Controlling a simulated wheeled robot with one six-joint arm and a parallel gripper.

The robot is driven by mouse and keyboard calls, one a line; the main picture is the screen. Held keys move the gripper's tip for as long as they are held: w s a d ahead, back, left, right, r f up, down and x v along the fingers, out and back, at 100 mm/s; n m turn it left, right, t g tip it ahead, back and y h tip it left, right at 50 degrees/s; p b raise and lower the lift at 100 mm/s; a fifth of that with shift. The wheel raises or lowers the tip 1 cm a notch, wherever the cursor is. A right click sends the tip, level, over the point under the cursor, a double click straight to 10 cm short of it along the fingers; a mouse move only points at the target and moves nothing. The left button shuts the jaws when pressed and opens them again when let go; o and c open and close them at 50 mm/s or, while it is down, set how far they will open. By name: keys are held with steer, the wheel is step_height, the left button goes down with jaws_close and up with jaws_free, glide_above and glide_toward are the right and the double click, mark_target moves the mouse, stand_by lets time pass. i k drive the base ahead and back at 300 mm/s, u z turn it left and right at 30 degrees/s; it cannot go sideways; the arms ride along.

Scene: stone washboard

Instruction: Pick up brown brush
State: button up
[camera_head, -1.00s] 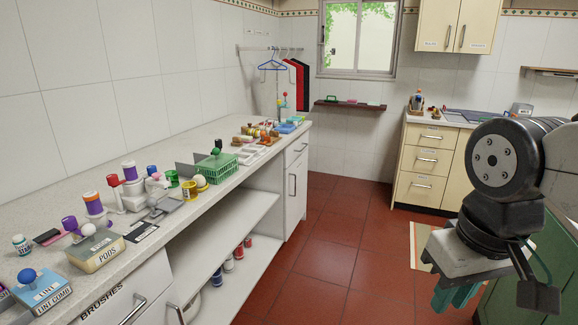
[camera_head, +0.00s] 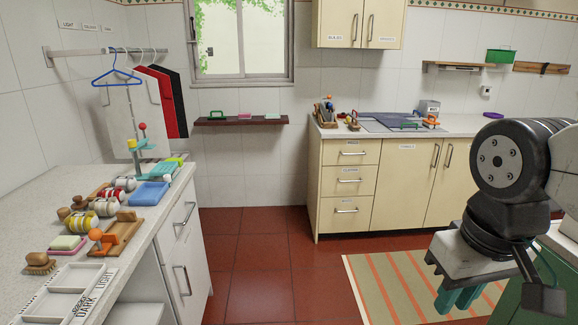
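A small brown brush (camera_head: 40,262) with a rounded wooden top and bristles beneath lies on the left counter, near its front edge at the lower left. Other brown wooden pieces lie farther back on that counter; I cannot tell whether any is also a brush. My gripper (camera_head: 458,298), with teal fingers, hangs at the right of the view, far from the brush and over the floor side. Its fingers are partly hidden by my wrist, and their spacing is unclear. I see nothing held in it.
The left counter (camera_head: 22,200) also holds a white divided tray (camera_head: 65,292), a pink-and-green sponge (camera_head: 68,243), several rolls and a wooden board (camera_head: 120,235). Red floor lies open ahead. A striped rug (camera_head: 395,285) lies before the cream cabinets (camera_head: 345,180).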

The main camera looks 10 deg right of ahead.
mark_target(353, 125)
steer(key=z, duration=0.5)
steer(key=i, duration=1.95)
steer(key=z, duration=0.2)
steer(key=i, duration=2.4)
